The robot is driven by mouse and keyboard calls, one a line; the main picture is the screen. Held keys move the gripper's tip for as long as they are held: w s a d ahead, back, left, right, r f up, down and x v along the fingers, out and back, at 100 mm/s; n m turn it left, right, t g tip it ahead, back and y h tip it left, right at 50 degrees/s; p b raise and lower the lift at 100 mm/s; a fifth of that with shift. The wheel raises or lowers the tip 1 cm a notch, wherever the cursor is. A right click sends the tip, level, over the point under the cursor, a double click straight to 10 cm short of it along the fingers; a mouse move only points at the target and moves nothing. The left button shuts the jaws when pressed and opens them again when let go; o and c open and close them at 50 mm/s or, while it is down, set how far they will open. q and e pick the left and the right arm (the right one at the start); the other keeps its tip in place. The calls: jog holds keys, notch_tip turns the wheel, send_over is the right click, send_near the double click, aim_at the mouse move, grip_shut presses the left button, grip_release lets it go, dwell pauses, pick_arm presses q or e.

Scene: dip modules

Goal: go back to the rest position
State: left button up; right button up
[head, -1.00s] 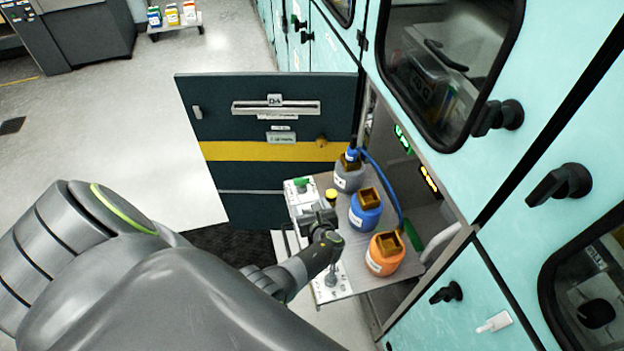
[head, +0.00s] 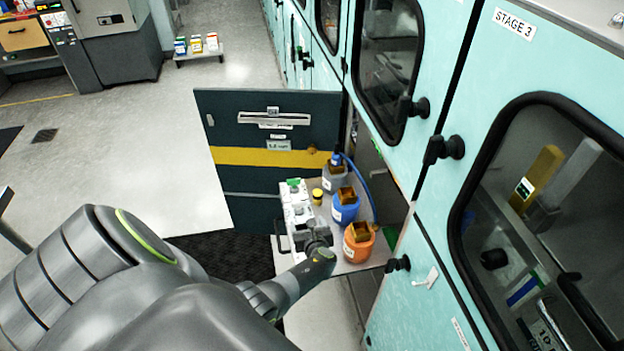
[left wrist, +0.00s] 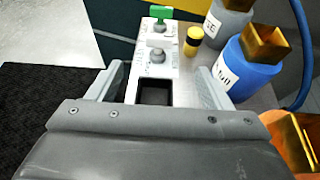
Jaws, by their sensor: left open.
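My left gripper (head: 316,238) is over the front of the pulled-out shelf (head: 345,266) in the head view. In the left wrist view its two fingers (left wrist: 157,84) are apart with nothing between them, above a white strip (left wrist: 157,66) with a dark square recess. A green-topped piece (left wrist: 160,14) and a grey knob stand farther along the strip. My right gripper is not in view.
Grey, blue (head: 345,207) and orange (head: 358,243) bottles and a small yellow-capped jar (head: 317,196) stand on the shelf. A blue hose (head: 364,182) runs behind them. The open dark door (head: 265,182) is beyond; teal cabinets line the right.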

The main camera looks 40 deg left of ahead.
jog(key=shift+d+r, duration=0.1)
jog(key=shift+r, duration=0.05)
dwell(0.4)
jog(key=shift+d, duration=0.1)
